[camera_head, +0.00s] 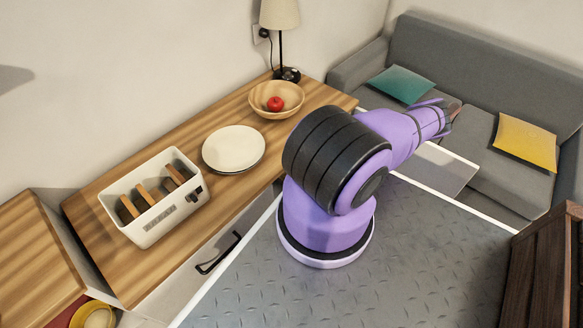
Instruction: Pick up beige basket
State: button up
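I see nothing that is clearly a beige basket. The closest in colour is a round light-wood bowl (259,98) at the back of the wooden counter, with a red apple (276,103) in it. An off-white box-shaped toaster (164,222) with brown slices in its slots stands at the near left of the counter. My gripper (452,112) is at the far end of my purple arm, over the sofa side, to the right of the bowl and well apart from it. The arm hides most of the gripper, and its fingers are too small to read.
A pale plate (234,148) lies between the toaster and the bowl. A lamp (281,40) stands behind the bowl. The counter (115,179) has a dark drawer handle (218,254) on its front. A grey sofa (440,60) with cushions and a dark wooden piece (535,275) are at the right.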

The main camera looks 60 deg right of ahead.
jog(key=shift+w+f, duration=0.2)
jog(key=shift+w, duration=0.05)
jog(key=shift+c, duration=0.4)
grip_shut()
